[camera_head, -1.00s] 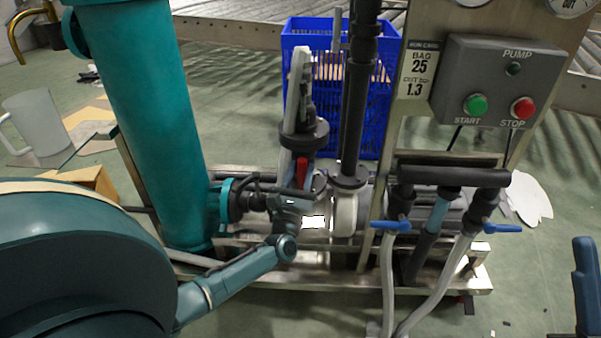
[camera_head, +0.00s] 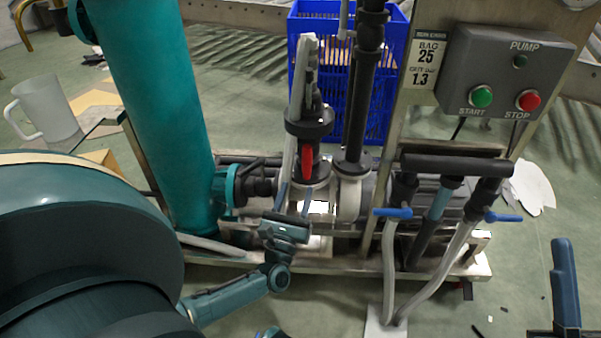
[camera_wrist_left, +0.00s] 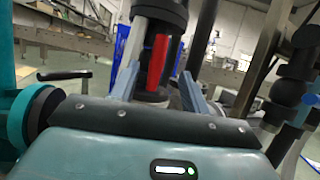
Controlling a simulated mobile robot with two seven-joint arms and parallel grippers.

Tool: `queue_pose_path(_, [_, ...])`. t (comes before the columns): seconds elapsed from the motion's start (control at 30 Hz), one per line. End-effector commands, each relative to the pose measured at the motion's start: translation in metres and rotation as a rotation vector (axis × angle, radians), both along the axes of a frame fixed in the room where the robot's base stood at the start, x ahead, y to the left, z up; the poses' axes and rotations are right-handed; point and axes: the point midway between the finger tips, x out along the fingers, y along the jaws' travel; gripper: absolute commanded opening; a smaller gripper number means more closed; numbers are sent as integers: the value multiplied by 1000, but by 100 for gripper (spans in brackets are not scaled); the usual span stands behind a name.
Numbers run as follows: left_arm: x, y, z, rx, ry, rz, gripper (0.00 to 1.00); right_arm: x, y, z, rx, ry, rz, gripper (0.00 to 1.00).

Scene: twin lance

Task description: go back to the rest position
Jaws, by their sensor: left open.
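My left gripper (camera_head: 295,190) is open and empty, below and in front of a red valve handle (camera_head: 307,162) on the pump skid. In the left wrist view the two blue-grey fingers of the gripper (camera_wrist_left: 162,80) stand apart, with the red handle (camera_wrist_left: 158,60) showing between them and no finger seen touching it. The handle points downward along a dark vertical pipe fitting.
A teal column (camera_head: 150,110) stands left of the handle. Blue-levered valves (camera_head: 393,212) with pale hoses are to the right, under the grey pump box (camera_head: 500,75). A blue crate (camera_head: 385,80) is behind. The steel skid edge (camera_head: 400,268) lies below; green floor is open in front.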

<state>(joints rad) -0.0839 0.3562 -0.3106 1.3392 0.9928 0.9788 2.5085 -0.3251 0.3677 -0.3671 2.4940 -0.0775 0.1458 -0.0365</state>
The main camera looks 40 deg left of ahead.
Motion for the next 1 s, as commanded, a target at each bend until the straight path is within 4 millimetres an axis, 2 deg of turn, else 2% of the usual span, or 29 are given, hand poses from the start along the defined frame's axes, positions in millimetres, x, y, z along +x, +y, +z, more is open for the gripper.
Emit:
queue_pose_path(0.2, [-17, -6, -7, 0, -2, 0, 46, 1, 0, -4, 11, 29, -3, 36])
queue_pose_path(0.77, [-18, -7, -7, -1, -1, 0, 46, -1, -1, -2, 4, 23, -3, 36])
queue_pose_path(0.87, [-18, -7, 3, 0, -2, 0, 46, 1, -2, 2, 0, 49, -12, 36])
queue_pose_path(0.97, [-18, -7, 29, 0, -2, 0, 46, 7, -5, 9, -3, 127, -35, 36])
queue_pose_path(1.0, [-18, -7, 43, 0, -2, 0, 46, 9, -7, 12, -5, 175, -47, 36])
